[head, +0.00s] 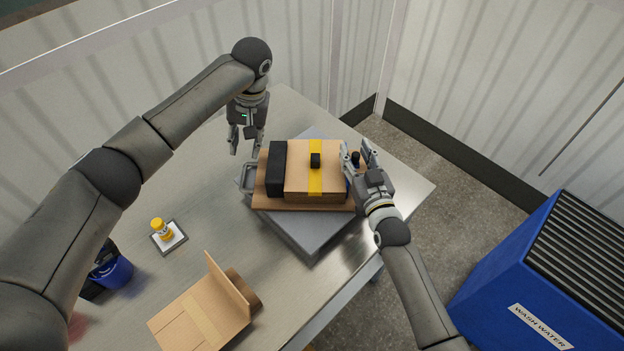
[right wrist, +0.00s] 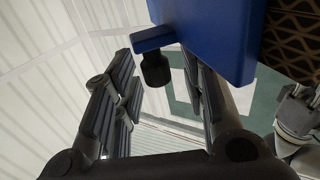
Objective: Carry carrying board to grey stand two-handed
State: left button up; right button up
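The brown carrying board (head: 262,203) rests on the grey stand (head: 305,238) on the metal table. On the board lie a cardboard box (head: 299,175) with a yellow band and a black block (head: 277,168). My left gripper (head: 247,148) is open and empty, beyond the board's far left corner and apart from it. My right gripper (head: 356,151) is open at the board's right end. In the right wrist view a blue part (right wrist: 215,35) with a black knob (right wrist: 155,68) shows near its spread fingers; I cannot tell if they touch.
An open cardboard box (head: 205,312) sits at the table's near edge. A blue wash-water bin (head: 540,285) stands on the floor at right. Walls enclose the far side.

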jog(key=v, duration=1.2)
jog(key=p+v, duration=0.2)
jog(key=v, duration=0.5)
dwell(0.8)
jog(key=shift+f, duration=0.1)
dwell(0.4)
